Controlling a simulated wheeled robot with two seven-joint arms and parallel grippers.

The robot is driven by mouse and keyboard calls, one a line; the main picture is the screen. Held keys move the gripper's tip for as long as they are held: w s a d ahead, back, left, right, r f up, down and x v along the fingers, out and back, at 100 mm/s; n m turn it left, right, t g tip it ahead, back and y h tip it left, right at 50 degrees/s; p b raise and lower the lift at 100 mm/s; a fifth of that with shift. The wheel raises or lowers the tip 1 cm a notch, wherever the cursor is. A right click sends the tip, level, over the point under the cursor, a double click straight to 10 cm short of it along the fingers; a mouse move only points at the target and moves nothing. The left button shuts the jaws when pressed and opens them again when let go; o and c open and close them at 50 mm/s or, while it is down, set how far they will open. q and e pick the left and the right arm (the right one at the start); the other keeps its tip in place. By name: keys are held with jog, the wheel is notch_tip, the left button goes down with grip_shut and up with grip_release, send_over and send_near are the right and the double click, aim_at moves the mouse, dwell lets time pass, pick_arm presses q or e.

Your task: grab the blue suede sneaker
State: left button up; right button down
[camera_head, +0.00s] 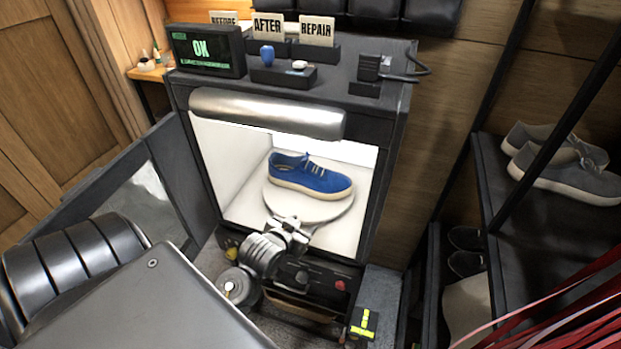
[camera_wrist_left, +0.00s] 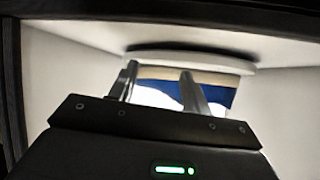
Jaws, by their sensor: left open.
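The blue suede sneaker (camera_head: 318,179) has a pale sole and laces. It sits upright on a round white turntable (camera_head: 318,212) inside a lit white box, with its toe to the right. My left gripper (camera_head: 291,222) is at the front opening of the box, in front of and below the shoe, apart from it. In the left wrist view the picture is inverted: the sneaker (camera_wrist_left: 222,96) shows its blue side and tan sole beyond my two separated fingers (camera_wrist_left: 158,86). The fingers are open, with nothing held. My right gripper is not in view.
The box has side walls and a silver roller-like bar (camera_head: 268,114) across its top front. A screen reading OK (camera_head: 207,50) and label cards stand on top. Grey sneakers (camera_head: 565,170) sit on a dark rack (camera_head: 520,225) at the right. A control panel (camera_head: 318,277) lies below the opening.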

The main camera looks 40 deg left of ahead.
aim_at(307, 154)
pick_arm(q)
jog(key=w+a+r+n+t+y, duration=0.1)
jog(key=w+a+r, duration=0.1)
jog(key=w+a, duration=0.1)
jog(key=w+a+r+n+t+y, duration=0.1)
jog(key=w+a+r+t, duration=0.1)
jog(key=w+a+r, duration=0.1)
jog(key=w+a+r+n+t+y, duration=0.1)
jog(key=w+a+r+t, duration=0.1)
jog(key=w, duration=0.4)
jog(key=shift+w+a+r+y+p, duration=0.1)
jog(key=shift+a+r+y+p, duration=0.2)
jog(key=shift+a, duration=0.35)
jog(key=shift+w+a+r+y+p, duration=0.1)
jog(key=shift+a+r, duration=0.25)
jog(key=shift+a, duration=0.3)
jog(key=shift+w+r, duration=0.15)
jog(key=shift+w, duration=0.1)
jog(key=x, duration=0.1)
jog(key=p+x, duration=0.1)
jog(key=x, duration=0.1)
jog(key=shift+w+d, duration=0.2)
jog(key=shift+w, duration=0.25)
jog(key=shift+w+a, duration=0.15)
jog(key=shift+w, duration=0.3)
grip_shut()
